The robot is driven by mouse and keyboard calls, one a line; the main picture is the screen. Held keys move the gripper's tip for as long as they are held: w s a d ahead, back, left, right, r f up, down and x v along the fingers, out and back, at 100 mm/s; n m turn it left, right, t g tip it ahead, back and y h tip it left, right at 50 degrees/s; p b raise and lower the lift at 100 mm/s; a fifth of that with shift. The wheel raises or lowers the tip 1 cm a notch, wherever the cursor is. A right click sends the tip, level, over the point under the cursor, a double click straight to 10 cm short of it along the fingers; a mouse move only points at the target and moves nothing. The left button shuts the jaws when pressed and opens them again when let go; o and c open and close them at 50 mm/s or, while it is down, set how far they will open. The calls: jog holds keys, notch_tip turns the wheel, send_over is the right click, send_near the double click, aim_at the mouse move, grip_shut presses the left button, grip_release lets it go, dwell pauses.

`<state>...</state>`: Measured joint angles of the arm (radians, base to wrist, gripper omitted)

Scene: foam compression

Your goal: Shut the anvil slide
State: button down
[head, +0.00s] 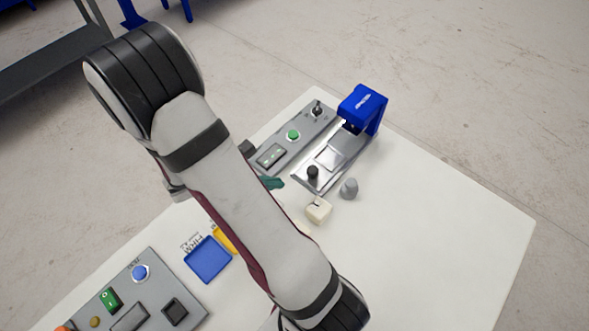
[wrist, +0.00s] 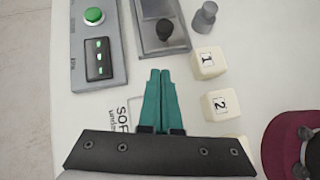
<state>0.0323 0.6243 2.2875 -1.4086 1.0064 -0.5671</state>
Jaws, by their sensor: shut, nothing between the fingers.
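The anvil slide (head: 323,163) is a grey metal plate with a black knob (head: 312,172) at its near end. A lighter square pad lies on it, in front of the blue press head (head: 362,105) and not under it. The wrist view shows the near part of the slide (wrist: 146,12) and the black knob (wrist: 165,30) at the top. My gripper (head: 275,183) has teal fingers and is mostly hidden by my arm in the head view. In the wrist view my gripper (wrist: 160,72) is shut and empty, its tips apart from the knob, just below it in the picture.
A panel with a green button (head: 293,135) stands left of the slide. A grey peg-like piece (head: 348,188) and cream blocks (wrist: 208,62), marked 1 and 2, lie to the right. A blue tray (head: 207,260) and control box (head: 140,300) are near left. The table's right side is clear.

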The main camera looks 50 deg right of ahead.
aim_at(308, 176)
jog(key=x, duration=0.4)
jog(key=shift+s+d+r, duration=0.1)
jog(key=shift+s+d, duration=0.1)
jog(key=shift+d, duration=0.4)
jog(key=shift+s+d+r, duration=0.1)
jog(key=shift+s+d, duration=0.05)
jog(key=shift+d, duration=0.5)
jog(key=shift+s+d, duration=0.15)
jog(key=shift+d, duration=0.4)
jog(key=d, duration=1.1)
